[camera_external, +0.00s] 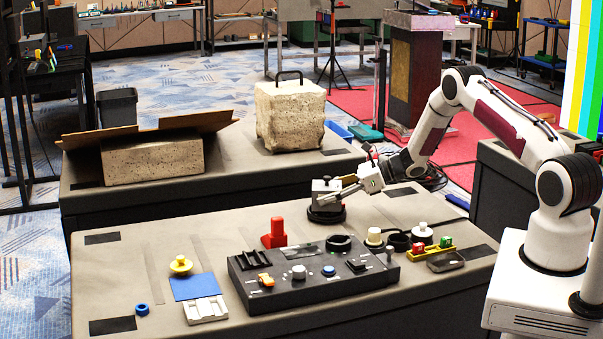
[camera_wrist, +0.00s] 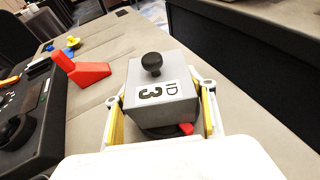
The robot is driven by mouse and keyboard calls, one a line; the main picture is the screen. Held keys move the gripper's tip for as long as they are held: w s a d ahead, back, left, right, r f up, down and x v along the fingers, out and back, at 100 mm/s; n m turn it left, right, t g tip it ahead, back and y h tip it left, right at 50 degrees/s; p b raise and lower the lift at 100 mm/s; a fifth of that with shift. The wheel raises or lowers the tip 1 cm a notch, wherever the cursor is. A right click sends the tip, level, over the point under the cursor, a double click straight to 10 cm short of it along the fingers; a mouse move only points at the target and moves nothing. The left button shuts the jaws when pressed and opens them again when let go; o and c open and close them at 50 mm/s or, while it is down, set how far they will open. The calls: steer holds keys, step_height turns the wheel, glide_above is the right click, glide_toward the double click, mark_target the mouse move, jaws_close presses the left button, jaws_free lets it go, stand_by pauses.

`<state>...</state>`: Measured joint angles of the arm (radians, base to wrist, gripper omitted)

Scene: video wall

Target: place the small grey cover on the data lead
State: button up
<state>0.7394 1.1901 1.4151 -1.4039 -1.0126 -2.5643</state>
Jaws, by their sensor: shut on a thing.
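The small grey cover (camera_wrist: 172,112) is a box with a black ball knob on top and a white label reading "ID 3". My gripper (camera_wrist: 161,96) is shut on it, with yellow-lined fingers on its left and right sides. In the external view the cover (camera_external: 322,187) is low over the table's back part, above a dark round base (camera_external: 326,214); whether it touches that base cannot be told. A small red piece (camera_wrist: 187,128) shows at the cover's near lower edge. I cannot make out the data lead for certain.
A red block (camera_external: 274,234) stands left of the cover. A black control panel (camera_external: 312,274) lies in front. Several knobs and a yellow rack (camera_external: 430,251) are at the right. A blue plate (camera_external: 195,286) and a blue ring (camera_external: 142,309) lie at the left.

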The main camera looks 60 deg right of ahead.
steer(key=o, duration=1.1)
steer(key=shift+f, duration=0.1)
steer(key=v, duration=1.2)
